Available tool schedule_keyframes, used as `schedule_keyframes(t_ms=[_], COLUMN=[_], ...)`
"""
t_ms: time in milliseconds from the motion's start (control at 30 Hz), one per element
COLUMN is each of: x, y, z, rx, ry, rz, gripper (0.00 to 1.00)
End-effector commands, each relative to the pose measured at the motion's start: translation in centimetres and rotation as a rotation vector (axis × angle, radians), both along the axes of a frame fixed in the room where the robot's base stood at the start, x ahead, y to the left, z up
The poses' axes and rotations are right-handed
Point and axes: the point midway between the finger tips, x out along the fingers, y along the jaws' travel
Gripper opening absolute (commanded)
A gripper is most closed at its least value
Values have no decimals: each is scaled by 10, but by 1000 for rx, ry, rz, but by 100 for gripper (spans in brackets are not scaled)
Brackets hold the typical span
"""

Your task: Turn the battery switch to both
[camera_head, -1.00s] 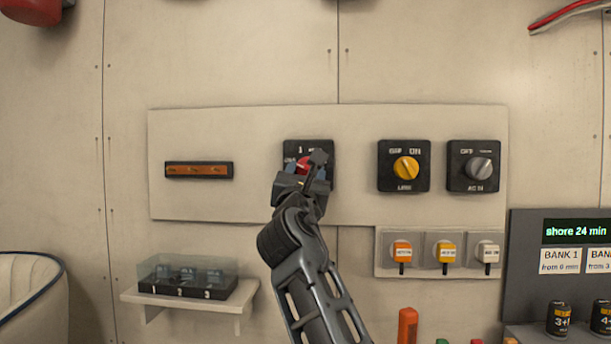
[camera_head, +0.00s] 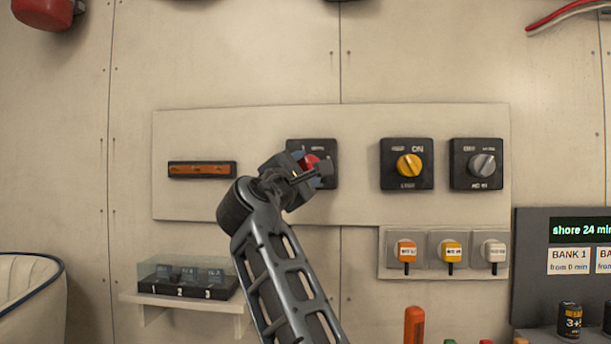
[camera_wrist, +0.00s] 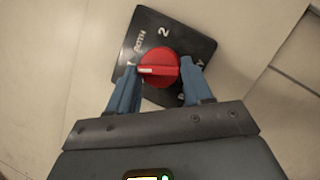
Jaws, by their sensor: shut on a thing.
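The battery switch is a black square plate (camera_wrist: 190,48) with a red round knob (camera_wrist: 158,67). In the wrist view its white labels read 1, BOTH and 2, and one more label at the lower right is too unclear to read. The knob's white pointer mark points left in that view, toward the 1. My gripper (camera_wrist: 160,92) is shut on the knob, with one blue finger on either side of it. In the head view my gripper (camera_head: 300,172) covers the left and lower part of the switch plate (camera_head: 328,150). The red knob shows partly there.
To the right are a yellow-knob switch (camera_head: 409,166) and a grey-knob switch (camera_head: 482,165). Below them hang several tagged small switches (camera_head: 450,252). An orange-brown bar (camera_head: 201,169) is on the left. A clear-covered box (camera_head: 187,277) sits on a small shelf below.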

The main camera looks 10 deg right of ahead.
Motion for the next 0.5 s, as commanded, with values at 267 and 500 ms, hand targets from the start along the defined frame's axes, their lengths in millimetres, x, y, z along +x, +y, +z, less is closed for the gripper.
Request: schedule_keyframes(t_ms=[267, 500], x=[1, 1], y=[1, 2], z=[2, 4], rx=[257, 465], ry=[-69, -130], rz=[-4, -3], gripper=[20, 20])
